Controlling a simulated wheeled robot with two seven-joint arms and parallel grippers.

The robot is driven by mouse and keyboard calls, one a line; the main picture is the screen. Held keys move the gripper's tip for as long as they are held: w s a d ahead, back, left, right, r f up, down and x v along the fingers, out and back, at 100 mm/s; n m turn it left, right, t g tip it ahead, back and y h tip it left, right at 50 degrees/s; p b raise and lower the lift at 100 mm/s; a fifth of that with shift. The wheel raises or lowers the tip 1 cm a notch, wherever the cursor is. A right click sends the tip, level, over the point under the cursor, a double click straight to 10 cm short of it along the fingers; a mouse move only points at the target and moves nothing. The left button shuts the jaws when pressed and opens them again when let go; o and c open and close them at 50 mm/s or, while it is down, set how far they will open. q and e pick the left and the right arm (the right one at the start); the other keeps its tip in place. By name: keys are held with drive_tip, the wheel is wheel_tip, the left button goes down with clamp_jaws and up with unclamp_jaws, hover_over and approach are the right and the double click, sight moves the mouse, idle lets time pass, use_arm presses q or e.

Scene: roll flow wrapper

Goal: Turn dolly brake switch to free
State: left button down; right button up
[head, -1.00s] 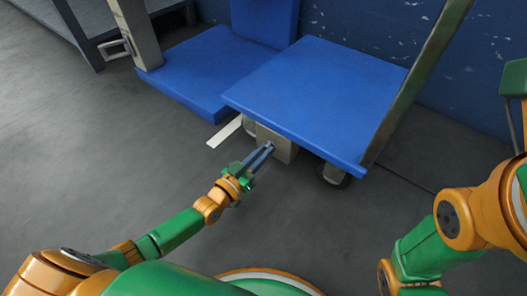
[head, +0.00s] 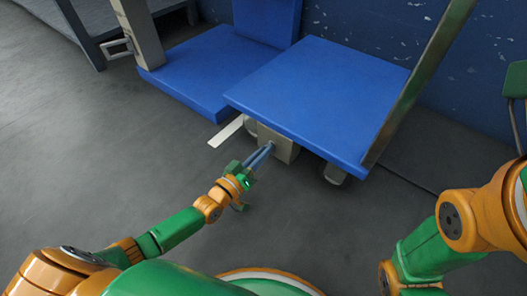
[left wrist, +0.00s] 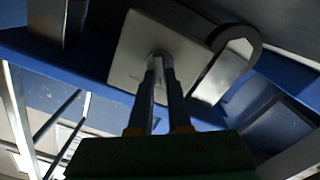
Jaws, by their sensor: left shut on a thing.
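The blue dolly (head: 325,90) has a beige brake box (head: 284,150) under its near edge. In the left wrist view the box shows as a square light plate (left wrist: 130,55) with a small round switch knob (left wrist: 158,55) in its middle. My left gripper (head: 268,149) reaches the box from the front, and its two slim fingers are shut on the switch. The fingers hide most of the knob, so its setting cannot be read. My right arm shows at the right edge, but its gripper is out of view.
A caster wheel (head: 335,174) stands under the dolly's near right corner. A white strip (head: 227,131) lies on the floor left of the box. A second blue platform (head: 190,70) stands behind on the left. The grey floor in front is clear.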

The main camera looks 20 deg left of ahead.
use_arm(q)
drive_tip(key=c, duration=0.9)
unclamp_jaws()
drive_tip(key=shift+o, duration=0.2)
drive_tip(key=p+v, duration=0.3)
drive_tip(key=v, duration=0.4)
drive_tip(key=shift+p, duration=0.35)
drive_tip(key=shift+s, duration=0.1)
